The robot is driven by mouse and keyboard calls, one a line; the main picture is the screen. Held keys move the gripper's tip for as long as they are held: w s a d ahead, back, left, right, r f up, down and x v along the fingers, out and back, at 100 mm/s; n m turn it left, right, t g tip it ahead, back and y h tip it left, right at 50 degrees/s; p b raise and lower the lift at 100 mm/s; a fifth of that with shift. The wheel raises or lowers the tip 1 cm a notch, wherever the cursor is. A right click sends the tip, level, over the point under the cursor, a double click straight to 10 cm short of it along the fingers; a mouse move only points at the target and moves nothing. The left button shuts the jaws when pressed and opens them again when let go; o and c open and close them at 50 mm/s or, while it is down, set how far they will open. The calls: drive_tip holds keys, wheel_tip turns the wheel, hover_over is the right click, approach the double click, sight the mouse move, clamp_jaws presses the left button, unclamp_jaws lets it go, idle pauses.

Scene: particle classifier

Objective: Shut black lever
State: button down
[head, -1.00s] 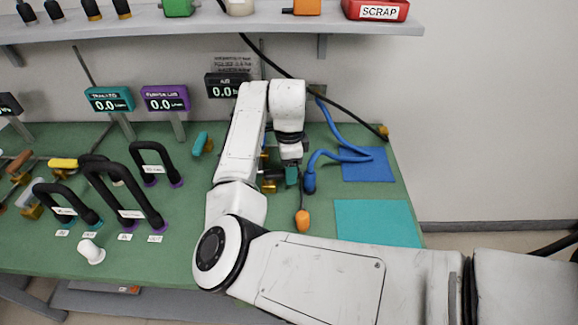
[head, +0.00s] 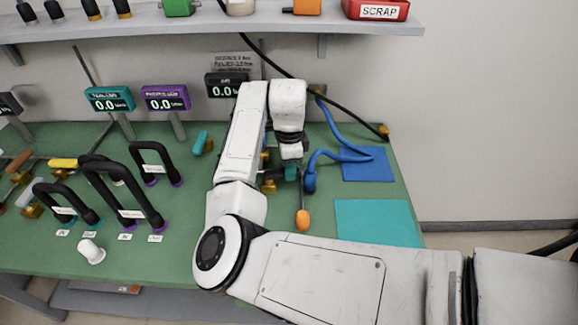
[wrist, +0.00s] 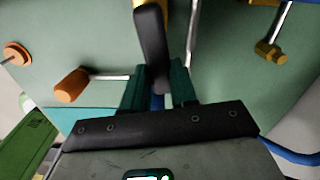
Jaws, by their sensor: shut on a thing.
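The black lever (wrist: 152,45) stands between the two teal fingers of my gripper (wrist: 158,88) in the wrist view. Its lower end is between the fingers, and its upper end reaches past them toward the top of the picture. My gripper is shut on it. In the head view my gripper (head: 291,173) is low over the green bench, and my arm hides most of the lever and its fitting there.
An orange-handled tool (head: 303,219) is close to my gripper, also in the wrist view (wrist: 70,86). A blue hose (head: 330,155) runs to the right. Brass fittings (head: 269,187) sit left of my gripper.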

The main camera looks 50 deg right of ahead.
drive_tip(key=shift+s+a+m+p, duration=0.35)
drive_tip(key=shift+a+m, duration=0.05)
drive_tip(key=shift+m, duration=0.7)
drive_tip(key=c, duration=0.9)
unclamp_jaws()
drive_tip(key=shift+r, duration=0.1)
wheel_tip(320, 180, up, 11)
drive_tip(key=shift+f, duration=0.2)
